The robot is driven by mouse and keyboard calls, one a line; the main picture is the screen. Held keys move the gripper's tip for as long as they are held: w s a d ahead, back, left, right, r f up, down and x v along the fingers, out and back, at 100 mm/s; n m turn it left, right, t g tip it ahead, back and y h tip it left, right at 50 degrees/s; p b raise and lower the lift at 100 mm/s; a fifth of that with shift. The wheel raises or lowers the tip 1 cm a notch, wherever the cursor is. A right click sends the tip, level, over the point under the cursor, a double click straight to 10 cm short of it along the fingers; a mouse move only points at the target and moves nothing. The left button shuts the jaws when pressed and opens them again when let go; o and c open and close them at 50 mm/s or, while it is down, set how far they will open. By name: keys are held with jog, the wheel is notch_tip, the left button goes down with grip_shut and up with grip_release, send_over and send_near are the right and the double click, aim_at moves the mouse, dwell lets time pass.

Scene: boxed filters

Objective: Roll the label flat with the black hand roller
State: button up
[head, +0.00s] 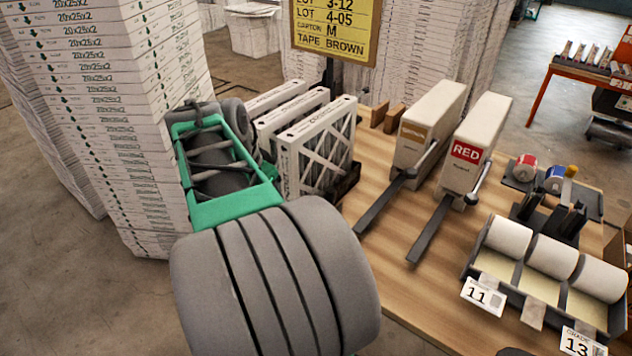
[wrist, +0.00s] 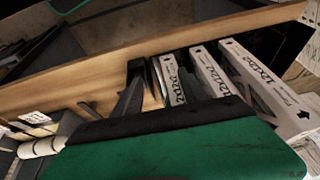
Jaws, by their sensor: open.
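No black hand roller can be made out for certain. A small black thing (head: 512,352) is cut off by the bottom edge of the head view, too little of it showing to name. I cannot tell which label is meant, and no loose label shows on the bench. My gripper (wrist: 165,122) shows in the wrist view as a broad green part with a black edge. It is open, with nothing seen held, and tilted near the bench edge by the white filters (wrist: 215,75). In the head view my grey and green arm hides its tip.
The wooden bench (head: 390,255) holds upright filters (head: 318,150), two white dispensers (head: 430,125) (head: 478,145), a holder of white rolls (head: 545,255) and a tape stand (head: 550,195). Stacked white boxes (head: 110,100) stand close left of my arm. The bench's front middle is bare.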

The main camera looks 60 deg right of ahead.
jog(key=s+d+m+g, duration=0.2)
jog(key=s+d+m, duration=0.5)
jog(key=s+d, duration=0.15)
jog(key=p+x, duration=0.1)
jog(key=x, duration=0.7)
jog(key=shift+r, duration=0.1)
grip_shut()
